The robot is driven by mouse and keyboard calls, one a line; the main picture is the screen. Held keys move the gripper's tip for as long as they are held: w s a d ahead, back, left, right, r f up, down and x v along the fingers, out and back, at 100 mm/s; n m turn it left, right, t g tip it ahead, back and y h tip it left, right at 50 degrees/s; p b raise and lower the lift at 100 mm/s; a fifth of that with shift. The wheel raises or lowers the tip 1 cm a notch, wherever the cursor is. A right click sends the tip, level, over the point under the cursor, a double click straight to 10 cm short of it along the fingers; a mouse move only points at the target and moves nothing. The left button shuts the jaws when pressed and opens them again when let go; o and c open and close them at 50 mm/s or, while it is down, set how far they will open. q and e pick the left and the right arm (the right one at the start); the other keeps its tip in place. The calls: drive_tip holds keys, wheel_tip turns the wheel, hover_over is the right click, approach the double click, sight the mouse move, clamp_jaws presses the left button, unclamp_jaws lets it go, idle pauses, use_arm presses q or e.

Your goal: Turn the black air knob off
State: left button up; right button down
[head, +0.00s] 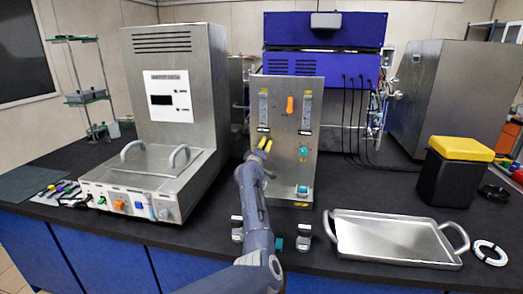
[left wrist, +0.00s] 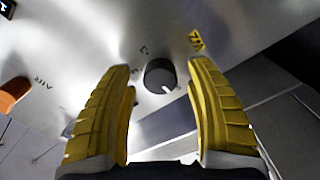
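The black air knob (left wrist: 160,74) shows in the left wrist view as a round knob with a white mark at its lower right, on a brushed-metal panel. My left gripper (left wrist: 161,66) is open, one yellow finger on each side of the knob, with gaps to it; I cannot tell the depth between them. In the head view my left gripper (head: 265,145) is in front of the lower left of the upright metal panel (head: 273,178), and the knob cannot be made out there. My right gripper is not in view.
An orange part (left wrist: 14,93) sits by the "AIR" lettering. In the head view the panel carries an orange lever (head: 290,105) and teal fittings (head: 303,151). A metal tray (head: 390,241) and a yellow-lidded black box (head: 446,185) stand right; a steel unit (head: 205,100) stands left.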

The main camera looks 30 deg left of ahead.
use_arm(q)
drive_tip(key=shift+s, duration=0.1)
drive_tip(key=v, duration=1.1)
drive_tip(key=shift+s+d, duration=0.25)
drive_tip(key=shift+s, duration=0.1)
idle(0.4)
